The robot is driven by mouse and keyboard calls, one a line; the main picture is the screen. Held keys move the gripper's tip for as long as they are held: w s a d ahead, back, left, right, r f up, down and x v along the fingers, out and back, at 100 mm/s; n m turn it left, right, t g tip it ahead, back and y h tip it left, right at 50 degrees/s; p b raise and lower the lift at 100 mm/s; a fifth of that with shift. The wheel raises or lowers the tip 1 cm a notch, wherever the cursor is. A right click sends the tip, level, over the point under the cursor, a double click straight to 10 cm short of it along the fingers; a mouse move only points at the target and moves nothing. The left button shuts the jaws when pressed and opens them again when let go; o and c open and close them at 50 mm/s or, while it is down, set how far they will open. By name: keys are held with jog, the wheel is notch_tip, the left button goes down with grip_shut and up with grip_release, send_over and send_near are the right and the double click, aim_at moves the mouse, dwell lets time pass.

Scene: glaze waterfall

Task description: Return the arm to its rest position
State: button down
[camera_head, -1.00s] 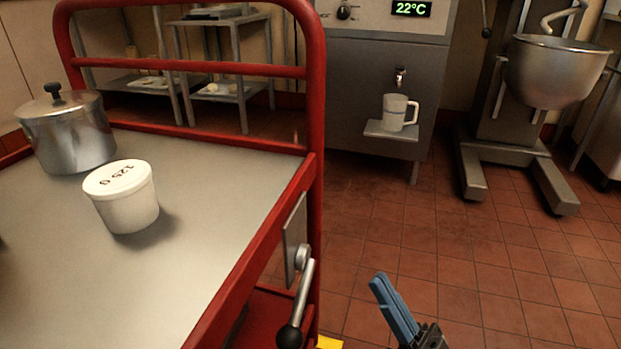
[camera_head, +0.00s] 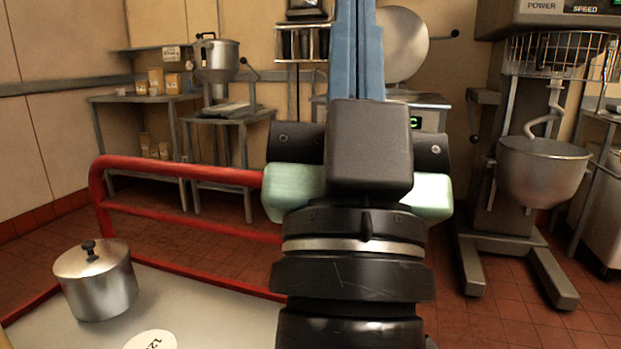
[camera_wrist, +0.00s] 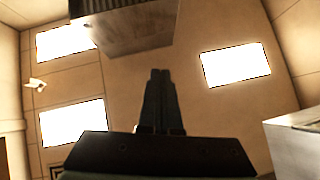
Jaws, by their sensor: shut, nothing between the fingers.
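My gripper (camera_head: 357,45) stands upright in the middle of the head view, its blue fingers pointing up and pressed together with nothing between them. In the wrist view the fingers (camera_wrist: 158,95) also lie side by side, pointing at the ceiling (camera_wrist: 190,98) with its bright light panels. My arm hides the middle of the head view, including most of the dispenser with the green display. The gripper touches nothing that I can see.
A lidded steel pot (camera_head: 97,282) and a white tub (camera_head: 150,340), cut off by the lower edge, stand on a red-railed cart (camera_head: 215,310). A large mixer (camera_head: 540,170) stands at the right. Steel tables (camera_head: 225,117) line the back. In the wrist view a metal box (camera_wrist: 125,25) hangs above.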

notch_tip(320, 180, up, 40)
jog(key=s+a+n+y+p, duration=0.2)
jog(key=y+p, duration=0.1)
jog(key=p, duration=3.5)
jog(key=shift+s+a, duration=0.2)
jog(key=shift+a, duration=0.2)
